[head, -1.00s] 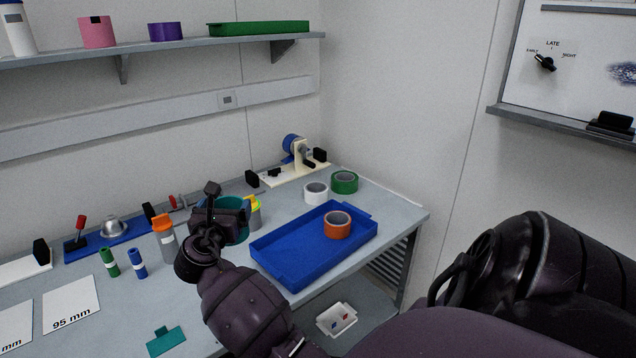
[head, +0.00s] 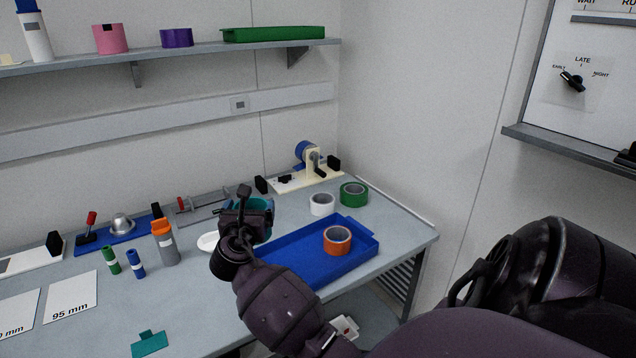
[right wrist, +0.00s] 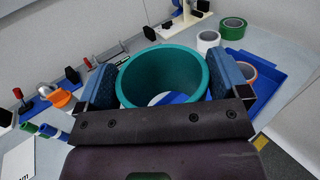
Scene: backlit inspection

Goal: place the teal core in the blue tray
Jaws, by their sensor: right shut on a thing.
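The teal core (head: 263,204) is a wide open ring. My right gripper (head: 248,214) is shut on it and holds it above the left end of the blue tray in the head view. In the right wrist view the core (right wrist: 170,65) sits between the two blue-padded fingers of the gripper (right wrist: 162,78), its opening facing the camera. The blue tray (head: 305,262) lies on the bench, its left part hidden by my arm; it also shows at the right of the wrist view (right wrist: 293,62). My left gripper is not in view.
An orange tape roll (head: 337,240) lies in the tray's right part. White (head: 322,204) and green (head: 353,194) rolls stand behind it. An orange-topped bottle (head: 165,245) and a white disc (head: 208,242) are left of my gripper. The tray's middle floor is bare.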

